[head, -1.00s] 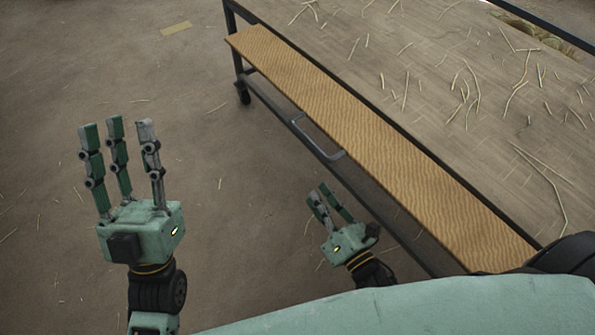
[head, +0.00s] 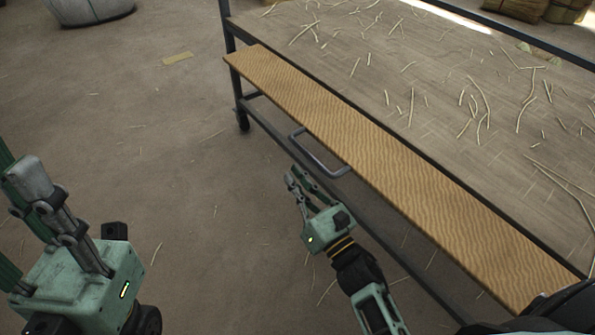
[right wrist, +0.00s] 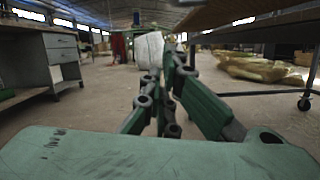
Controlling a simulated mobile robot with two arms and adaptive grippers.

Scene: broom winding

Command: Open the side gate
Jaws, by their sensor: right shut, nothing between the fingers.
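The side gate (head: 385,160) is a long tan wood-grained panel along the near side of the workbench. It lies out flat beside the worktop's edge. A grey bar handle (head: 318,158) hangs at its near lower edge. My right gripper (head: 296,180) is just below and left of the handle, apart from it, shut and empty. In the right wrist view my right gripper's fingers (right wrist: 170,75) are close together with nothing between them. My left gripper (head: 30,180) is open and empty at the lower left, partly cut off by the picture's edge.
The workbench top (head: 440,75) carries scattered straw. Its dark metal frame (head: 242,118) stands at the left end. A grey cabinet (right wrist: 50,55) shows in the right wrist view.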

